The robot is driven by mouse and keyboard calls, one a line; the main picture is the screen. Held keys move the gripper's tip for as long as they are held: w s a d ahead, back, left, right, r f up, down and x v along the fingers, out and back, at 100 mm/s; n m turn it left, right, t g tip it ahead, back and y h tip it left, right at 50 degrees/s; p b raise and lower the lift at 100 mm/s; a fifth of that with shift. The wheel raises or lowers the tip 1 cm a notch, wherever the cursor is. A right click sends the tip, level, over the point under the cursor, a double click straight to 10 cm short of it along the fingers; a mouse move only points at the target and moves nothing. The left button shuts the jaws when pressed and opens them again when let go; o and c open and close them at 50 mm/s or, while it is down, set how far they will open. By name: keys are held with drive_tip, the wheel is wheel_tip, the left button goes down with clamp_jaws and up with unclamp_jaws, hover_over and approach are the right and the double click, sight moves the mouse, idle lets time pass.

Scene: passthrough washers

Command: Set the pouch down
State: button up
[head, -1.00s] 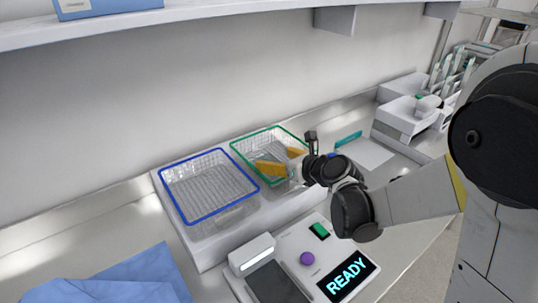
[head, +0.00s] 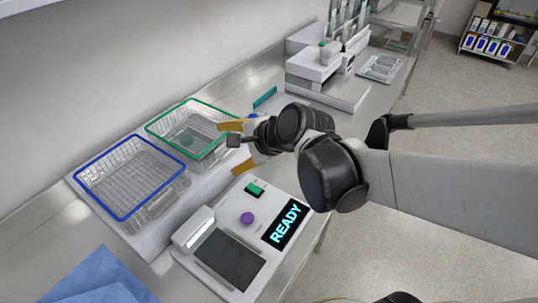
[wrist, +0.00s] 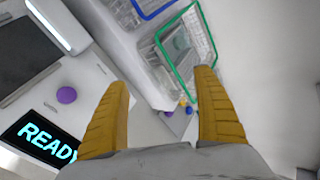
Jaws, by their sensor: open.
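My gripper (head: 229,149) is open, its two yellow fingers spread with nothing between them. It is at the right of the green-rimmed basket (head: 163,120), apart from it. In the wrist view my gripper (wrist: 161,80) also shows empty, with the green-rimmed basket (wrist: 198,20) beyond the fingertips. A pale grey-green flat item, which looks like the pouch (head: 188,139), lies inside the green-rimmed basket. Its edges are hard to make out through the wire mesh.
The blue-rimmed wire basket (head: 82,178) beside it looks empty. A device with a READY screen (head: 286,223), purple knob (head: 247,218) and green switch (head: 255,188) stands in front. A blue cloth (head: 98,280) lies at lower left. White equipment (head: 312,68) stands further back.

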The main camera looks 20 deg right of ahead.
drive_tip(key=s+d+n+g+h, duration=0.1)
drive_tip(key=s+d+n+h, duration=0.3)
drive_tip(key=s+n, duration=0.9)
drive_tip(key=shift+s+d+f+n+g+h+b, duration=0.2)
drive_tip(key=shift+d+f+n+g+h+b, duration=0.15)
drive_tip(key=shift+d+n, duration=1.3)
drive_tip(key=shift+d+m, duration=0.25)
